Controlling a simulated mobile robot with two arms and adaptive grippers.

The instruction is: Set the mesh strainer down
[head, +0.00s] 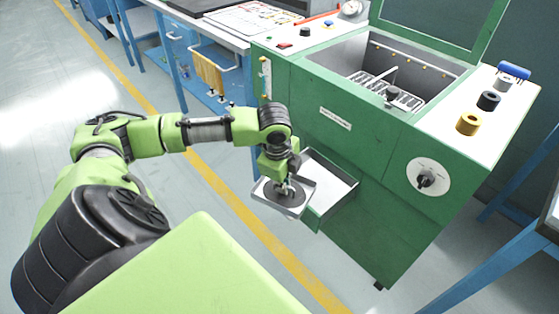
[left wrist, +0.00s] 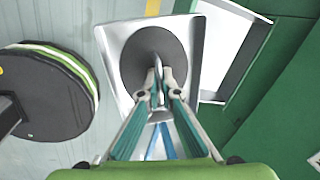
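The mesh strainer (head: 269,196) is a shallow metal square pan with a dark round mesh disc in it. In the left wrist view the strainer (left wrist: 193,75) lies below my fingers, with a looped handle standing at the disc's middle. My left gripper (head: 288,184) is above it. In the left wrist view my left gripper (left wrist: 160,85) has its fingertips together around that handle. The strainer is held in the air, beside the open drawer (head: 345,190) of the green machine. My right gripper is in neither view.
The green machine (head: 345,140) has an open lid and a basin with a rack (head: 385,88). Several knobs and parts, among them a yellow ring (head: 468,122), are on its top right. A blue bench (head: 205,30) stands behind. The floor at left is clear.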

